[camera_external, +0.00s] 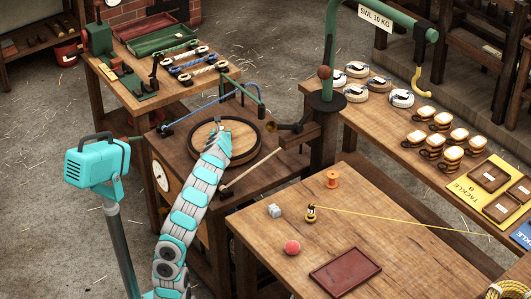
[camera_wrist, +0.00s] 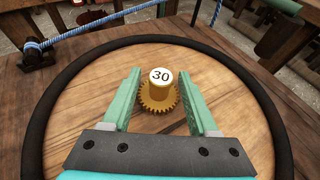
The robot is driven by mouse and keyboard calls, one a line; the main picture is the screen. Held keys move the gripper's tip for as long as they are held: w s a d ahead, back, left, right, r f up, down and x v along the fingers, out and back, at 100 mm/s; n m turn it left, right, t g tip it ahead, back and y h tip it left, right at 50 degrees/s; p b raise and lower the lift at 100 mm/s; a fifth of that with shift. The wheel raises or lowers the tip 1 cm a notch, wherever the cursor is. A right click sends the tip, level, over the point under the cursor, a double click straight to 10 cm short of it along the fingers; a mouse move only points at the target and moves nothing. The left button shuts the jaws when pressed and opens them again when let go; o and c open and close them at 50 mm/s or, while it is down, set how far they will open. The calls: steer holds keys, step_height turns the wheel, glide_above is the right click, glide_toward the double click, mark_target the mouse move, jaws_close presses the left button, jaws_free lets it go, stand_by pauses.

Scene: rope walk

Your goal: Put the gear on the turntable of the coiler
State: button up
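The gear (camera_wrist: 158,96) is brass-coloured and toothed, with an upright hub whose white top reads 30. In the wrist view it stands upright on the round wooden turntable (camera_wrist: 90,105) of the coiler, which has a black rim. My gripper (camera_wrist: 158,72) reaches down over the turntable, with its two green fingers on either side of the gear. The fingers are apart, with gaps visible between them and the gear's hub. In the external view my gripper (camera_external: 220,128) is over the turntable (camera_external: 245,135), and the arm hides the gear.
A blue rope (camera_wrist: 85,28) runs past the turntable's far side to a black fitting (camera_wrist: 37,53). A green post with a hook (camera_external: 328,60) rises at the right.

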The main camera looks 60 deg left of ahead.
steer(key=shift+r, duration=0.1)
steer(key=shift+s+d+r, duration=0.2)
steer(key=shift+d+r, duration=0.1)
steer(key=shift+d, duration=0.15)
steer(key=v, duration=1)
steer(key=shift+s+d+p, duration=0.2)
steer(key=shift+p, duration=0.15)
steer(key=shift+s+d+r, duration=0.1)
steer(key=shift+d, duration=0.05)
